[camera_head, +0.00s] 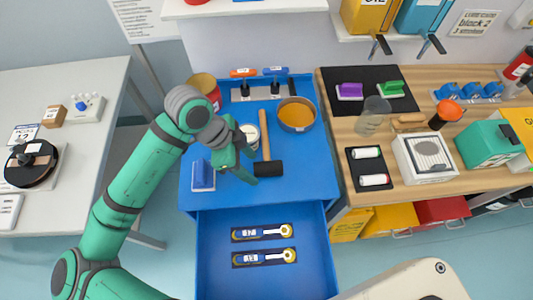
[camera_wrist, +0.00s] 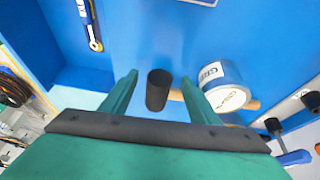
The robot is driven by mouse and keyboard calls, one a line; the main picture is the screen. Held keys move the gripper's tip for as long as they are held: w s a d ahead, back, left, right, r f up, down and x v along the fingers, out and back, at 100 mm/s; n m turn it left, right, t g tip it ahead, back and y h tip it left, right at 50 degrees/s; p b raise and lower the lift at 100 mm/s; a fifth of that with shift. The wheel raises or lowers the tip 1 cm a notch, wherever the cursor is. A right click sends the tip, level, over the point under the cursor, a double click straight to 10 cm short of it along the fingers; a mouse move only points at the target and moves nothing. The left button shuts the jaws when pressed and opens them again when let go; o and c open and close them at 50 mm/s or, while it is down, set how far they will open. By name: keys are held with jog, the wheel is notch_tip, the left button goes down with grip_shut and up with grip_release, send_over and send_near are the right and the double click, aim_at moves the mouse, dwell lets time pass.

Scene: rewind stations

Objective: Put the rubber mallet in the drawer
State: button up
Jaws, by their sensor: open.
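The rubber mallet (camera_head: 269,173) lies on the blue worktop, its black head toward the front and its wooden handle pointing back. In the wrist view its black head (camera_wrist: 159,90) shows between my two fingers, with a gap on either side. My gripper (camera_head: 252,166) is open and just left of the mallet head in the head view; it also shows in the wrist view (camera_wrist: 158,78). Whether it touches the mallet cannot be told. The blue drawer (camera_head: 217,270) below the worktop is open and holds two blue-handled tools in dark cutouts.
A white labelled can (camera_wrist: 222,88) stands close to the mallet handle. A brown-filled round tub (camera_head: 297,115) is behind on the right, a blue block (camera_head: 203,177) on the left. The drawer's front floor is bare. A wooden bench (camera_head: 400,145) with several items adjoins on the right.

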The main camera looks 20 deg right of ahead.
jog(key=shift+s+d+f, duration=0.1)
jog(key=shift+d+f, duration=0.15)
jog(key=shift+f, duration=0.3)
grip_shut()
jog(key=shift+r, duration=0.1)
jog(key=shift+r, duration=0.85)
jog(key=s+a+r, duration=0.5)
jog(key=a+r, duration=0.6)
jog(key=a, duration=0.2)
jog(key=shift+s, duration=0.15)
